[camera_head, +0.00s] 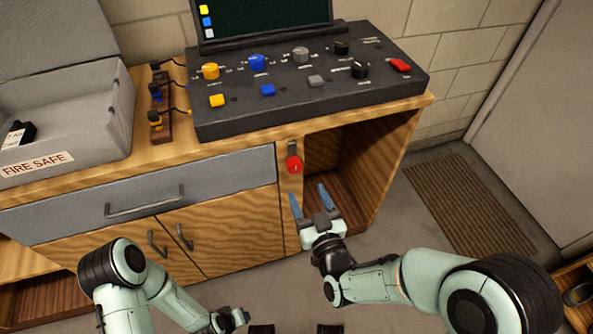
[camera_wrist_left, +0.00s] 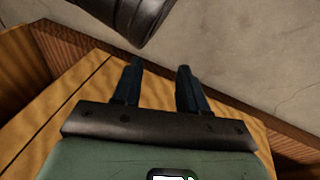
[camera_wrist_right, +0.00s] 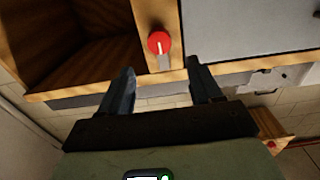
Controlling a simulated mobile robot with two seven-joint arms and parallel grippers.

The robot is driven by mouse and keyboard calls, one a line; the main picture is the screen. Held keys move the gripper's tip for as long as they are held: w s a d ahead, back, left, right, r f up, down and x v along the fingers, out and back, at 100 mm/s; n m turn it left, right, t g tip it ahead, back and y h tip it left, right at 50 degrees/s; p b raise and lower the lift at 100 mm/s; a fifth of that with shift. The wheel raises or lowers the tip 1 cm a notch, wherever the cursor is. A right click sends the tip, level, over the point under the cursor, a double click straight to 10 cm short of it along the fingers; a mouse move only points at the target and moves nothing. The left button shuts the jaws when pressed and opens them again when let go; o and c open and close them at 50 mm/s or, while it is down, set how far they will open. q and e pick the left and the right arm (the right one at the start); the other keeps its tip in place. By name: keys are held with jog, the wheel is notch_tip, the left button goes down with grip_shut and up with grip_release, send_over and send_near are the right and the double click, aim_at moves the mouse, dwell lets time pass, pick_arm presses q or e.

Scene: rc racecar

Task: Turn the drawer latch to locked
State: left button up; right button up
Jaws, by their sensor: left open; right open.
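The latch is a round red knob (camera_head: 294,164) on the wooden post right of the grey drawer (camera_head: 228,172). A small grey plate (camera_head: 292,147) sits directly above it. In the right wrist view the knob (camera_wrist_right: 159,38) shows a pale line across its face, roughly upright in that picture. The drawer looks closed. My right gripper (camera_head: 309,192) is open and empty, just below and slightly right of the knob, apart from it. Its fingers (camera_wrist_right: 161,70) show either side of the knob's line in the wrist view. My left gripper (camera_wrist_left: 160,68) is open and empty, low down near the cabinet.
A black control console (camera_head: 310,105) with coloured knobs and buttons stands on the wooden bench. An open grey box (camera_head: 100,110) stands at the left. An open cubby (camera_head: 360,165) lies right of the post. Floor space with a brown mat (camera_head: 465,205) is at the right.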

aim_at(296, 168)
pick_arm(q)
jog(key=shift+s+a+f+g+b, duration=0.1)
jog(key=shift+s+f+g+b, duration=0.35)
jog(key=shift+s+f, duration=0.65)
pick_arm(e)
jog(key=x, duration=0.9)
jog(key=shift+f, duration=0.1)
jog(key=c, duration=1)
